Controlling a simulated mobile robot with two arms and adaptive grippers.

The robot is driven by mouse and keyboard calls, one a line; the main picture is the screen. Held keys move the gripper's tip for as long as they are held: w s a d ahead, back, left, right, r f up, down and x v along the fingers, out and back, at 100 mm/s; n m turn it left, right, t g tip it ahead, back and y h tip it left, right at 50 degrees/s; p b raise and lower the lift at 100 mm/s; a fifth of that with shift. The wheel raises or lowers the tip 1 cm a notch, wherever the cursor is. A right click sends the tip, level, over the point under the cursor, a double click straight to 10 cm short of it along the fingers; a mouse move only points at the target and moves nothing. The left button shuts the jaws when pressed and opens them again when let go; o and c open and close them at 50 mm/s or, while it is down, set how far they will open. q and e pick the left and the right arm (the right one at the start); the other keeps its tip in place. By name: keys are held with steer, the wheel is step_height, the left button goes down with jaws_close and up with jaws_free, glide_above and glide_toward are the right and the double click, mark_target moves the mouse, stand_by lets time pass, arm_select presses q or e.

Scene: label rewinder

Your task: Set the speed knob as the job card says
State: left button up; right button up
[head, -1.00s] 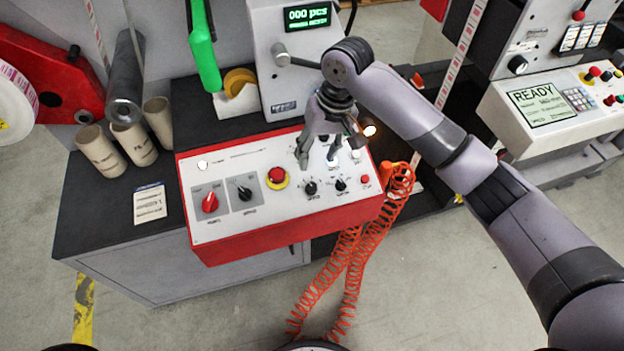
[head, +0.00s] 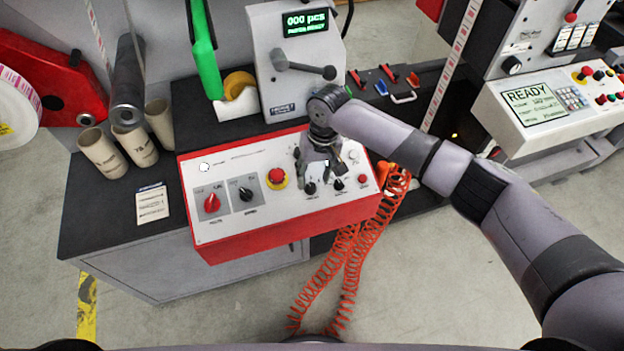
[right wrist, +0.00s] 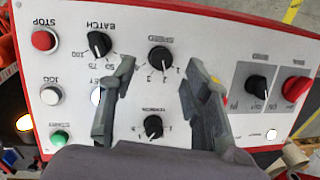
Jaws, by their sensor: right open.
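The speed knob (right wrist: 160,60) is a small black knob on the white panel (right wrist: 70,100). In the right wrist view the panel appears upside down. In the head view the knob (head: 310,188) sits just in front of my right gripper (head: 318,168). My right gripper (right wrist: 157,80) is open and empty, pointing down over the panel, its fingertips on either side of the area beside the speed knob. I cannot tell whether they touch the panel, nor read the knob's setting. The job card (head: 152,204) lies on the dark bench, its text too small to read. My left gripper is not seen.
The tension knob (right wrist: 153,127) lies between my fingers, the batch knob (right wrist: 99,44) beside the speed knob. A red emergency button (head: 277,177) and a red switch (head: 212,203) are further left. An orange coiled hose (head: 365,250) hangs at the panel's right end.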

mark_target(312, 186)
steer(key=shift+a+f, duration=0.15)
steer(key=shift+f, duration=0.8)
steer(key=shift+a+f, duration=0.1)
steer(key=shift+f, duration=0.85)
steer(key=shift+c, duration=0.4)
jaws_close()
